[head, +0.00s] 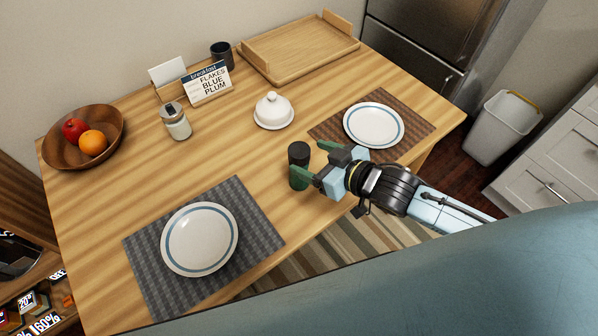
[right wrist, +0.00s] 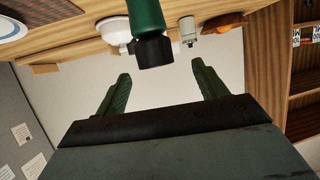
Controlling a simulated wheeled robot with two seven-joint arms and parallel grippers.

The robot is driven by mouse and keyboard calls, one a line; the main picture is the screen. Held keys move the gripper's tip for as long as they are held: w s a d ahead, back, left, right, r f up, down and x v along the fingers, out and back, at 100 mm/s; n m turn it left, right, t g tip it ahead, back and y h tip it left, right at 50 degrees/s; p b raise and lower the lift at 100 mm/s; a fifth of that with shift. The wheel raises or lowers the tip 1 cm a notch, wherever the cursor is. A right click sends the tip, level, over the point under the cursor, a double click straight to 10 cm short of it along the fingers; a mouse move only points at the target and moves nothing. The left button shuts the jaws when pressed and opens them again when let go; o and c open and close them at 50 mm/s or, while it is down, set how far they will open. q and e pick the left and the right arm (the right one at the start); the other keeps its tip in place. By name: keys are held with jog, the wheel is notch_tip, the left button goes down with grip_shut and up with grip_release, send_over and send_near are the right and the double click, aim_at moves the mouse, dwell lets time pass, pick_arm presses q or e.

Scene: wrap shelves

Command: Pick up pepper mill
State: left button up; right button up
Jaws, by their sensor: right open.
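The pepper mill (head: 298,153) stands upright on the wooden table, near its front edge between the two placemats. It has a black top and a dark green body. It also shows in the right wrist view (right wrist: 148,25), at the top and ahead of the fingers, a little left of the middle. My right gripper (head: 310,160) is open and empty, with its green fingers pointing at the mill from the right. In the right wrist view the open fingers (right wrist: 161,70) have a gap between them and the mill lies beyond their tips. My left gripper is not in view.
A white domed dish (head: 273,112) stands behind the mill. Plates lie on a grey placemat (head: 143,252) and a brown placemat (head: 415,127). A glass shaker (head: 176,124), fruit bowl (head: 55,153), sign (head: 209,84), dark cup (head: 221,57) and wooden tray (head: 300,46) stand farther back.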

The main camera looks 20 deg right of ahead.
aim_at(294, 150)
jog(key=x, duration=0.5)
jog(key=b+x, duration=0.1)
jog(key=x, duration=0.1)
jog(key=shift+w+d+f, duration=0.1)
jog(key=shift+w+f, duration=0.2)
jog(key=shift+f, duration=0.15)
jog(key=c, duration=1.5)
jog(key=shift+r, duration=0.1)
